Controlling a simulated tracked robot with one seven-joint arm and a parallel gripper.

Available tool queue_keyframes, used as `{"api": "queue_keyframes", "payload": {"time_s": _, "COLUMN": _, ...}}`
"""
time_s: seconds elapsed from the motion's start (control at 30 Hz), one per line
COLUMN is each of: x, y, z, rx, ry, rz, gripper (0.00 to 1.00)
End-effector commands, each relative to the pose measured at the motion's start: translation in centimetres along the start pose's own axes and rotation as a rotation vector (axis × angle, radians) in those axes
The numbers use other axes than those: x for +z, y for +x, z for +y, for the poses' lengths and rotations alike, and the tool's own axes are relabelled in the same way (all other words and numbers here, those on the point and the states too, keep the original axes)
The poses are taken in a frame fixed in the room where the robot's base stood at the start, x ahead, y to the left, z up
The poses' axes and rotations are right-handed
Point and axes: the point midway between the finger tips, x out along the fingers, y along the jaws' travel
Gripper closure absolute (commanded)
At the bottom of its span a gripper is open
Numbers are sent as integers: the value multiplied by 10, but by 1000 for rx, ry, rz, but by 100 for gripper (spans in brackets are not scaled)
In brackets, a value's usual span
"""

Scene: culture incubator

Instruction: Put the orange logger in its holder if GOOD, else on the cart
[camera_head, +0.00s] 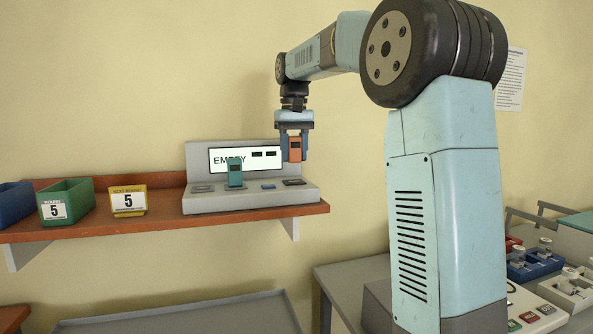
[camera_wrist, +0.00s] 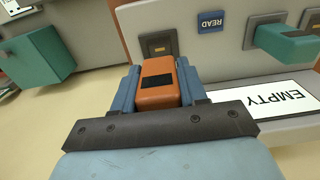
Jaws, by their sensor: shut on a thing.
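The orange logger (camera_head: 295,148) is upright between the fingers of my gripper (camera_head: 293,155), in the air at the right end of a grey reader (camera_head: 215,203) on the shelf. In the wrist view the orange logger (camera_wrist: 158,97) shows its dark window, with the blue fingers of my gripper (camera_wrist: 158,82) pressed to both sides. The reader's screen (camera_head: 215,152) reads EMPTY, partly covered by a teal logger (camera_head: 235,173) standing in the reader. A blue READ button (camera_wrist: 210,22) and a dark empty slot (camera_wrist: 158,44) show on the reader. No GOOD verdict shows.
On the orange shelf (camera_head: 95,224) are a green bin (camera_head: 68,203) marked 5, a yellow-framed sign (camera_head: 128,200) reading 5, and a blue bin (camera_head: 15,204). A grey tray (camera_head: 190,317) is below. At right, a bench bears blue and grey holders (camera_head: 533,263).

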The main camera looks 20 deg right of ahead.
Motion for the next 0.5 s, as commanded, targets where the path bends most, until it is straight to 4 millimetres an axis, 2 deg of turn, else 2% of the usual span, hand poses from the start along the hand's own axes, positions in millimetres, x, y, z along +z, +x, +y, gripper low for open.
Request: {"api": "queue_keyframes", "payload": {"time_s": 0.5, "x": 0, "y": -9, "z": 0, "rx": 0, "ry": 0, "rz": 0, "gripper": 100}}
